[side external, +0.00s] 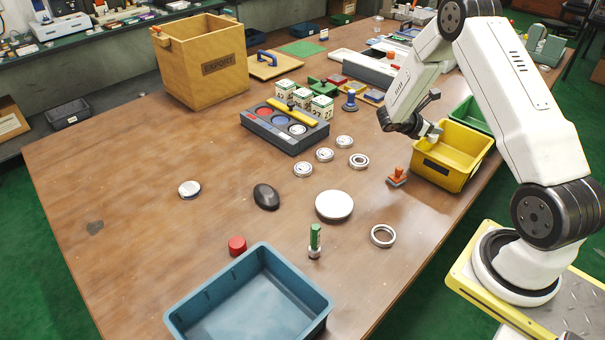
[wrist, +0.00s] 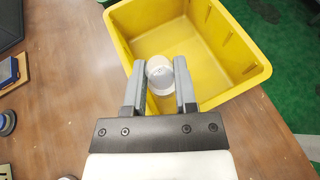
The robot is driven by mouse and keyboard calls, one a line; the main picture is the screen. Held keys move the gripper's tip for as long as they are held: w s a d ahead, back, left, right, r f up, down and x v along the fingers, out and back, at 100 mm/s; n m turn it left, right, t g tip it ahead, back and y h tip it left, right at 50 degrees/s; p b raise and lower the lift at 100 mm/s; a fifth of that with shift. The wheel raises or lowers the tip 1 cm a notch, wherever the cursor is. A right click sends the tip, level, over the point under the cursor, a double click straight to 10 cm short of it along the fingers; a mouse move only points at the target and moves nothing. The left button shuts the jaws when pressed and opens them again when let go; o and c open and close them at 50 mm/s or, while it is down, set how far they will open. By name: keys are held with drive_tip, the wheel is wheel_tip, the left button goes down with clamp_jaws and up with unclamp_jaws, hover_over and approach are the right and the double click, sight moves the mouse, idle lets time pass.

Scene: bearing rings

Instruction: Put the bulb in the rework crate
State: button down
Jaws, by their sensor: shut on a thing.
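My gripper (wrist: 159,84) is shut on a white, rounded bulb (wrist: 160,70), seen between the two fingers in the wrist view. In the side view my gripper (side external: 432,134) is at the near-left rim of a yellow crate (side external: 447,174), and the bulb is too small there to make out clearly. In the wrist view the bulb overlaps the near edge of the yellow crate (wrist: 252,72), whose visible floor looks empty. The crate has a dark label on its front that I cannot read, so I cannot tell whether it is the rework crate.
A green crate (side external: 470,114) stands behind the yellow one, and a blue crate (side external: 250,300) at the front. An orange-handled stamp (side external: 397,177) sits left of the yellow crate. Several bearing rings (side external: 359,160) lie mid-table. A wooden box (side external: 202,62) stands at the back left.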

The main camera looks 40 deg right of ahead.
drive_tip(key=shift+w+d+f, duration=0.2)
drive_tip(key=shift+w+f, duration=0.05)
drive_tip(key=shift+f, duration=0.15)
drive_tip(key=shift+w+d+f, duration=0.15)
drive_tip(key=shift+f, duration=1.65)
drive_tip(key=shift+f, duration=0.7)
drive_tip(key=shift+c, duration=2)
unclamp_jaws()
drive_tip(key=shift+f, duration=0.1)
